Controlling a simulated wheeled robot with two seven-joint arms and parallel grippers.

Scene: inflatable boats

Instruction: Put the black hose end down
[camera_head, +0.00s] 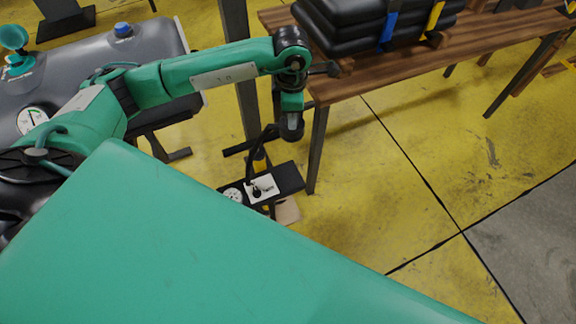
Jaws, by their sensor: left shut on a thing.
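My left arm reaches in from the left and bends down beside the table's near left corner. My left gripper (288,128) is low at its end, over the floor. Its fingers are small and mostly hidden, but it is shut on the black hose (263,136) near its upper end. The hose curves down to a black foot pump (288,178) on the yellow floor. The hose end itself is hard to make out against the dark gripper. My right gripper is not in view.
A wooden table (390,68) carries a stack of folded black boats (365,25) with blue and yellow straps. A grey inflated boat (85,60) with a gauge (32,119) lies at the left. The yellow floor (375,185) right of the pump is clear.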

